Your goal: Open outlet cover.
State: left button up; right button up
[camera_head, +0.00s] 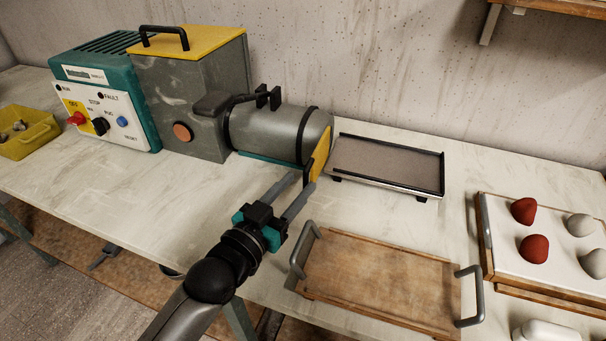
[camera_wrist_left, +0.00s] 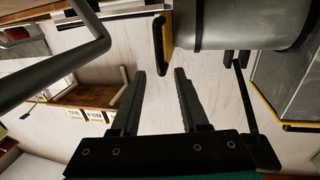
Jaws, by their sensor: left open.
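The outlet cover is a yellow plate (camera_head: 321,153) at the right end of a grey horizontal barrel (camera_head: 275,132). It is seen nearly edge-on and appears to lie against the barrel end. A dark handle (camera_head: 307,174) is at its near side. In the left wrist view the yellow cover (camera_wrist_left: 167,42) shows just beyond the fingers, beside the barrel (camera_wrist_left: 228,22). My left gripper (camera_head: 305,181) is open, with its fingertips close to the handle. Nothing shows between the fingers; whether they touch the handle I cannot tell. My right gripper is not in view.
A black-rimmed tray (camera_head: 388,166) stands right of the barrel. A wooden tray with grey handles (camera_head: 380,280) lies in front. A white board (camera_head: 555,235) with red and grey lumps is at right. A teal control box (camera_head: 105,95) and yellow bin (camera_head: 28,140) are at left.

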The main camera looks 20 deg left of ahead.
pick_arm(q)
jog(key=shift+v, duration=1.05)
jog(key=shift+s+a, duration=0.1)
jog(key=shift+s, duration=0.45)
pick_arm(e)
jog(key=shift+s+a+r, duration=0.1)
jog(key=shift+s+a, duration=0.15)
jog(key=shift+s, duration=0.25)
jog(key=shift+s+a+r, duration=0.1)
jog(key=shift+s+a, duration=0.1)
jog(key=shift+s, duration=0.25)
pick_arm(q)
jog(key=shift+r+p, duration=0.1)
jog(key=shift+p, duration=0.2)
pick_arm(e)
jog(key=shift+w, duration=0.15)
